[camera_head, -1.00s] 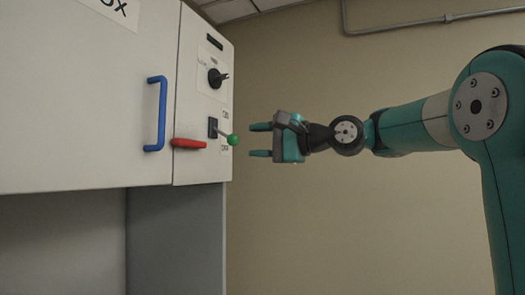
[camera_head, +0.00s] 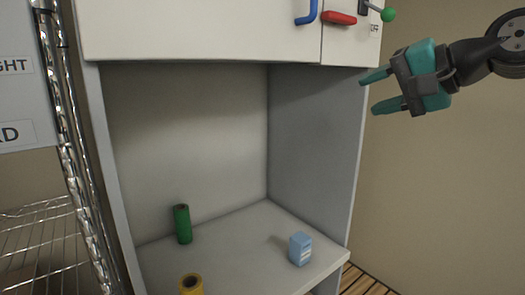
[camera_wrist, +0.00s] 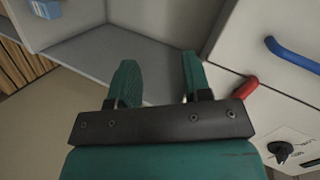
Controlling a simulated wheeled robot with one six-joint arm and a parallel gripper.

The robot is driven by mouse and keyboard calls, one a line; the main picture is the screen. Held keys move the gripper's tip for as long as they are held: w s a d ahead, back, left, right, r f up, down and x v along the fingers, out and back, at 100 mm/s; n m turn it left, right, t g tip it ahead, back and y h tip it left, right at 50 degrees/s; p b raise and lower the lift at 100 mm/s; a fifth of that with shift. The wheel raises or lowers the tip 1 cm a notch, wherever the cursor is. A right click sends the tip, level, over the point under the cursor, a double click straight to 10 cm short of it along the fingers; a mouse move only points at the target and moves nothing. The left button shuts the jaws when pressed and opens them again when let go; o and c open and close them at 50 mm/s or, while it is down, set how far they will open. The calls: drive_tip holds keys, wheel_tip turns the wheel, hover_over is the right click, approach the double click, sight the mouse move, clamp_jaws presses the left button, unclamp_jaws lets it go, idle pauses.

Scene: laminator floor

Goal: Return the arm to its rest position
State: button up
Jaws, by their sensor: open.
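My gripper (camera_head: 373,93) is at the upper right of the head view, just right of the white cabinet. Its two teal fingers are apart and point left, with nothing between them. In the wrist view my gripper (camera_wrist: 160,78) also shows spread, empty fingers. My arm reaches in from the right edge of the head view; most of it is out of the picture.
The cabinet (camera_head: 190,30) carries a blue handle (camera_head: 307,12), a red handle (camera_head: 339,18) and a green-knobbed lever (camera_head: 388,14). The shelf (camera_head: 225,262) below holds a green cylinder (camera_head: 182,224), a yellow roll (camera_head: 191,285) and a blue box (camera_head: 300,248). A wire rack (camera_head: 72,150) stands left.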

drive_tip(key=s+a+f+n+g+h+b, duration=0.1)
drive_tip(key=s+f+n+g, duration=0.4)
drive_tip(key=s+f, duration=0.6)
drive_tip(key=s+a+f+n+g+h+b, duration=0.1)
drive_tip(key=s+a+f+n+g+h, duration=0.3)
drive_tip(key=s+f+n, duration=0.3)
drive_tip(key=s+f, duration=0.5)
drive_tip(key=f, duration=0.1)
drive_tip(key=shift+n+g, duration=0.3)
drive_tip(key=shift+g, duration=0.1)
